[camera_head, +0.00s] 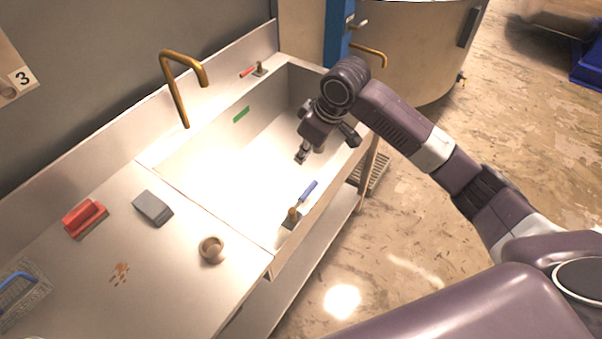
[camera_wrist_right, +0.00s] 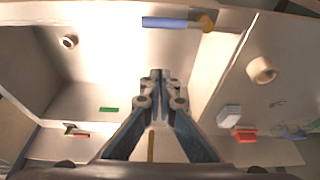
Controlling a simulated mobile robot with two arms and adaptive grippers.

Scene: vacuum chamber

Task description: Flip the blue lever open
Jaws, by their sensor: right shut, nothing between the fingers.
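My left gripper is not in view.
The sink basin (camera_head: 205,165) is empty below the gripper. A red lever (camera_head: 247,71) is on the back rim, near a gold faucet (camera_head: 183,75).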

